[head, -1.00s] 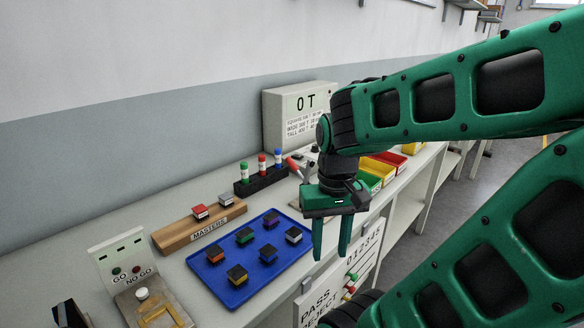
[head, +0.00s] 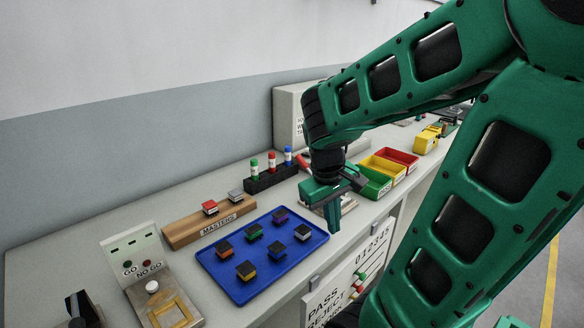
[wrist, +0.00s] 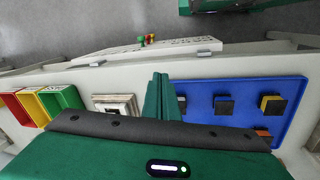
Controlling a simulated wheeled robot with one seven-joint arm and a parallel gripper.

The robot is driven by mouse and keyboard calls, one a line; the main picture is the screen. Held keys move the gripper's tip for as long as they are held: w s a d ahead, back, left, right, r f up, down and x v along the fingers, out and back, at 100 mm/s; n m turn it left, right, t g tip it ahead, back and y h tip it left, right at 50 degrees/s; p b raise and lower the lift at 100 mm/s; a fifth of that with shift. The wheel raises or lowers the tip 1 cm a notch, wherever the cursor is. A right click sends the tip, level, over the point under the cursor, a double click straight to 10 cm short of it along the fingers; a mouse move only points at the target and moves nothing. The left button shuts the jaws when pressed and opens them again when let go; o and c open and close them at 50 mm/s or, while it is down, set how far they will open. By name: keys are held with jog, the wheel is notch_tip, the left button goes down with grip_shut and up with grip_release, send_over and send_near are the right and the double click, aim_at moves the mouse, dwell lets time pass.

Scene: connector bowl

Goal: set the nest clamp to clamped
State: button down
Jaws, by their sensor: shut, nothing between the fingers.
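The nest clamp shows a red handle (head: 303,161), tilted, just behind my gripper in the head view. A pale square nest fixture (wrist: 113,104) lies left of my fingers in the wrist view. A corner of its base (head: 349,204) shows beside my gripper in the head view. My arm and gripper hide most of it, so I cannot tell the clamp's setting. My gripper (head: 333,220) points down over the bench between the blue tray and the green bin. Its fingers are together and empty, as the wrist view also shows (wrist: 160,98).
A blue tray (head: 238,290) with several dark-topped blocks lies left of my gripper. Green (head: 374,184), yellow and red bins stand to the right. A rack (head: 270,180) with coloured pegs and a wooden masters block (head: 185,235) stand behind. A gauge fixture (head: 140,255) is at left.

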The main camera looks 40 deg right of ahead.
jog(key=w+d+n+h, duration=0.1)
jog(key=w, duration=0.1)
jog(key=w+d+n, duration=0.1)
jog(key=w, duration=0.1)
jog(key=w+d+f+n+h, duration=0.1)
jog(key=w+n, duration=0.1)
jog(key=w, duration=0.1)
jog(key=shift+d+h, duration=0.2)
jog(key=shift+h, duration=0.1)
jog(key=w+a+r+n+t+h, duration=0.1)
jog(key=w+n+t+h, duration=0.4)
jog(key=w+n, duration=0.8)
jog(key=w+r+h, duration=0.1)
jog(key=w, duration=0.5)
jog(key=shift+w+a+h, duration=0.25)
jog(key=shift+w+h, duration=0.1)
jog(key=shift+h, duration=0.05)
jog(key=shift+d, duration=0.15)
jog(key=x, duration=1)
jog(key=shift+s+d+r, duration=0.1)
jog(key=shift+s+r, duration=0.55)
jog(key=shift+r, duration=0.25)
jog(key=shift+s+d+r, duration=0.25)
jog(key=shift+s+r, duration=0.2)
jog(key=shift+r, duration=0.35)
